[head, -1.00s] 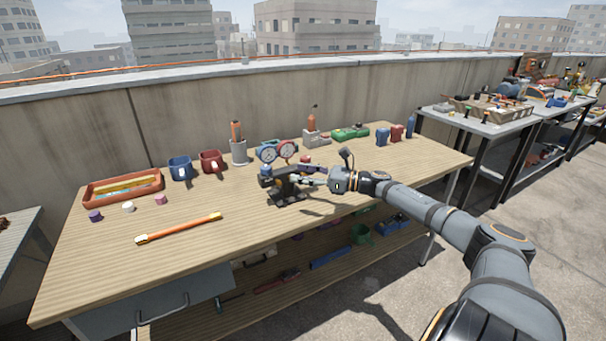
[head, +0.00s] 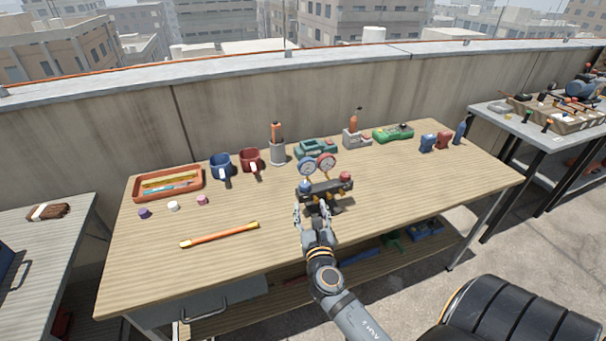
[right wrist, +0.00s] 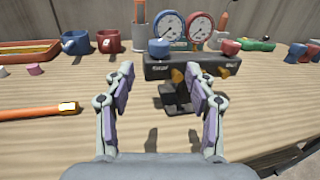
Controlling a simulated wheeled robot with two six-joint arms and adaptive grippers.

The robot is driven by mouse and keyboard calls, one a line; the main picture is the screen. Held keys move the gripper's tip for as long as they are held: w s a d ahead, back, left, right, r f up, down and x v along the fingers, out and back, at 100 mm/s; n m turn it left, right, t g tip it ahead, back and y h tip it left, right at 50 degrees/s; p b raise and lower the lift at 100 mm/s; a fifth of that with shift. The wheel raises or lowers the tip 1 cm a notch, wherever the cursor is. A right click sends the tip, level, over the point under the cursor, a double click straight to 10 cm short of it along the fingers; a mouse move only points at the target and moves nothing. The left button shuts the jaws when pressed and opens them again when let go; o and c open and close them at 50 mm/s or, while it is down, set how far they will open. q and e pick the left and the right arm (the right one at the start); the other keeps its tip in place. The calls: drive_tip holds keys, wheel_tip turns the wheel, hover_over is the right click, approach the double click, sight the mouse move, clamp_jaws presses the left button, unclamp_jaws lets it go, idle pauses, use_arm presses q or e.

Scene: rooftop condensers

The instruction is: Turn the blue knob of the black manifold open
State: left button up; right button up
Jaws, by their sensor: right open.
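The black manifold (head: 325,190) stands upright on the wooden bench, with a blue gauge and a red gauge on top. Its blue knob (head: 305,187) is on the left end, and its red knob (head: 345,176) is on the right end. My left gripper is out of view.
An orange-and-yellow bar (head: 220,235) lies left of the manifold. A blue mug (head: 221,165), a red mug (head: 250,158) and an orange tray (head: 168,184) stand behind it. Small caps lie near the tray. The bench front right is clear.

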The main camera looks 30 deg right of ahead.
sight(305, 190)
drive_tip(key=p+x, duration=0.1)
drive_tip(key=x, duration=0.9)
drive_tip(key=shift+w, duration=0.25)
